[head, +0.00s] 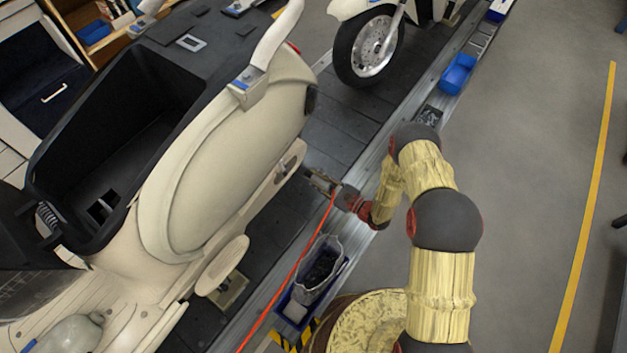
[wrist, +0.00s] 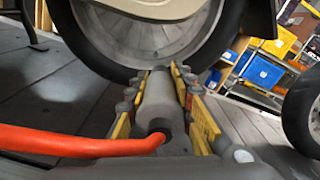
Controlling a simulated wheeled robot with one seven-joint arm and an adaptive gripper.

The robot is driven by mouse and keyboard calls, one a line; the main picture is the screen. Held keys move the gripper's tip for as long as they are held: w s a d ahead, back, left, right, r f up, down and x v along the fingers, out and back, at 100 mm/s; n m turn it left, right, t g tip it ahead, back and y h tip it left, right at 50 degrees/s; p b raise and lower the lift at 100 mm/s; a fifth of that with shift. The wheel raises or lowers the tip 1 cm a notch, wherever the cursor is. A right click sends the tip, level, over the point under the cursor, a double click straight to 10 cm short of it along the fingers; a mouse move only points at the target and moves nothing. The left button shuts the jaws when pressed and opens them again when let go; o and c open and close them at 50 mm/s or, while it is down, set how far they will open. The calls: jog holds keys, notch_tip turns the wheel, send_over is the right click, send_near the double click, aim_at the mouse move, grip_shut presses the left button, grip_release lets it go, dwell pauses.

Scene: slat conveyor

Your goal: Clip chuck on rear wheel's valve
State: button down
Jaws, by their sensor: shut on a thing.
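My gripper (head: 318,181) reaches in beside the rear of the cream scooter (head: 235,155), low down over the conveyor. In the wrist view its yellow-padded fingers (wrist: 160,72) lie on both sides of the grey chuck (wrist: 157,100) and are shut on it. An orange hose (wrist: 85,143) runs from the chuck's near end off to the left. The rear wheel (wrist: 115,38) stands right ahead, with a grey rim and black tyre. The chuck's far end points at the lower rim. The valve cannot be made out, and whether the chuck touches anything is unclear.
The orange hose (head: 298,268) trails past a blue bin (head: 318,277) beside the conveyor edge. A second scooter's wheel (head: 368,46) stands farther along the dark slats. Another blue bin (head: 457,74) sits on the conveyor's side rail. The grey floor (head: 535,150) at right is clear.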

jog(key=shift+s+a+f, duration=0.1)
jog(key=shift+a+f, duration=0.15)
jog(key=shift+a, duration=0.2)
jog(key=b+x, duration=0.2)
jog(key=x, duration=0.6)
jog(key=shift+x, duration=0.8)
dwell(1.5)
jog(key=c, duration=1.5)
grip_release()
jog(key=shift+r, duration=0.1)
jog(key=v, duration=1.2)
